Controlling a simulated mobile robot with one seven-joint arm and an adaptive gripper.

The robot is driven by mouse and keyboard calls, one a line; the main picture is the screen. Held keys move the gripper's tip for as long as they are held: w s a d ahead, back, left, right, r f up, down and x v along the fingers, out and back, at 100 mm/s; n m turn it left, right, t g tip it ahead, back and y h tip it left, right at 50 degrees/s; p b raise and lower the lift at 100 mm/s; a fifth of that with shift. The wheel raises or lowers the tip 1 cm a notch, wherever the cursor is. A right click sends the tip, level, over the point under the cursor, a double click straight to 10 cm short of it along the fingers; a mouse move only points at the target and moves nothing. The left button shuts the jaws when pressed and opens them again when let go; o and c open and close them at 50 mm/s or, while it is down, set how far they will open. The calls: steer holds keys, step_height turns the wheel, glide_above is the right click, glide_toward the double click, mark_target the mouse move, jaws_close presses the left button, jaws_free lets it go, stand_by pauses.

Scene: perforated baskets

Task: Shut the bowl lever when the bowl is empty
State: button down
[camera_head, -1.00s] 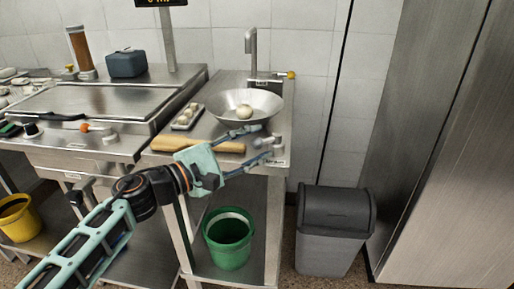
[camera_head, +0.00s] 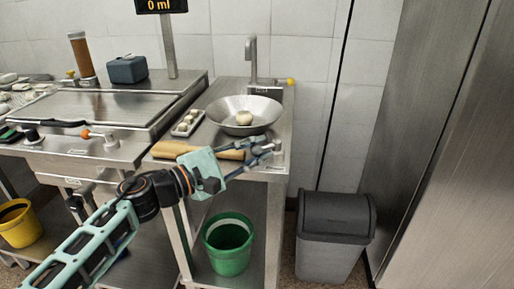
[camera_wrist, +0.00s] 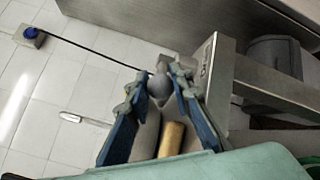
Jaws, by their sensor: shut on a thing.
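The wide metal bowl (camera_head: 218,108) sits on the right counter in the head view. A pale round lump (camera_head: 244,118) lies inside it, so the bowl is not empty. A grey round-ended lever (camera_wrist: 160,88), apparently the bowl lever, shows between my fingertips in the wrist view. It stands at the counter's front right corner in the head view (camera_head: 278,146). My gripper (camera_head: 266,146) reaches over the counter's front edge, in front of the bowl, with its fingers shut on the lever. The fingers partly hide the lever.
A wooden rolling pin (camera_head: 170,150) lies along the front edge behind my gripper, with a small tray of pale lumps (camera_head: 187,123) farther back. A tap (camera_head: 252,50) stands behind the bowl. A green bucket (camera_head: 228,262) stands below; a grey bin (camera_head: 335,235) stands right.

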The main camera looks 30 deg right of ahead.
steer(key=m+g+p, duration=0.1)
steer(key=g+p, duration=0.1)
steer(key=w+m+g+p, duration=0.1)
steer(key=p, duration=0.1)
steer(key=shift+w+r+g, duration=0.15)
steer(key=shift+r+g, duration=0.2)
steer(key=shift+g, duration=0.05)
steer(key=shift+w+d+f+m+g+p, duration=0.1)
steer(key=shift+w+f+m+g+p, duration=0.1)
steer(key=shift+m+g+p, duration=0.4)
steer(key=shift+w+f+m+g+p, duration=0.15)
steer(key=shift+m+g+p, duration=0.25)
steer(key=shift+g+p, duration=0.3)
steer(key=c, duration=1.7)
jaws_free()
steer(key=a, duration=0.4)
steer(key=w+a, duration=0.1)
steer(key=a, duration=0.7)
steer(key=shift+w, duration=0.35)
